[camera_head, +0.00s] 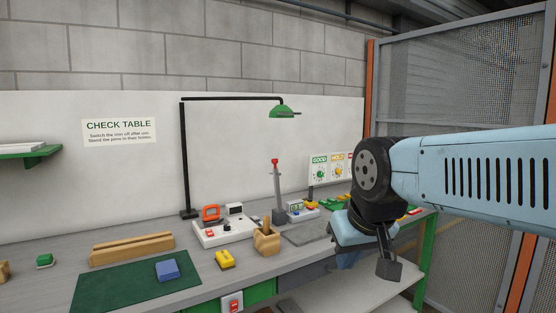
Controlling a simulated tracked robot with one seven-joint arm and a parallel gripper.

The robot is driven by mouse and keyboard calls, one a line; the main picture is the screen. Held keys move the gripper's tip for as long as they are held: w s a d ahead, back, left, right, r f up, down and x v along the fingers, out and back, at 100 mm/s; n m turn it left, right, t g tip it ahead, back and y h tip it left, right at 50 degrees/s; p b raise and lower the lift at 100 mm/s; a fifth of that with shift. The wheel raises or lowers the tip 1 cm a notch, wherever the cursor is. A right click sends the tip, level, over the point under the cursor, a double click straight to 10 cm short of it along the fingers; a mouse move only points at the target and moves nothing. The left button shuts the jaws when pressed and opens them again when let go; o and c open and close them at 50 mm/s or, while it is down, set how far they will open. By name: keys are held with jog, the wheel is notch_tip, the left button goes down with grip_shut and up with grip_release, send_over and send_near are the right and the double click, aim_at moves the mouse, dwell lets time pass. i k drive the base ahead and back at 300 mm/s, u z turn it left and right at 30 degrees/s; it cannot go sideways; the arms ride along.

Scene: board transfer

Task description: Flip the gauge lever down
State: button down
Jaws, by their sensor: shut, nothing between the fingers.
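The likely gauge lever (277,183) is a thin grey arm with a red tip. It stands nearly upright on a dark grey base at the back of the bench, right of the lamp post. My gripper (388,270) is shut and empty. It points downward at the right, in front of the bench's right part and well apart from the lever. My arm and wrist hide part of the bench's right end.
The bench (60,258) carries a green mat (110,290) with a blue block (167,270), a wooden rack (132,248), a white station (222,232), a yellow device (225,259) and a wooden holder (266,241). A green lamp (284,112) overhangs the bench. A mesh fence (450,90) stands behind my arm.

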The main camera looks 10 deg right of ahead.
aim_at(277, 192)
jog(key=z, duration=0.1)
jog(key=i, duration=1)
jog(key=u, duration=0.1)
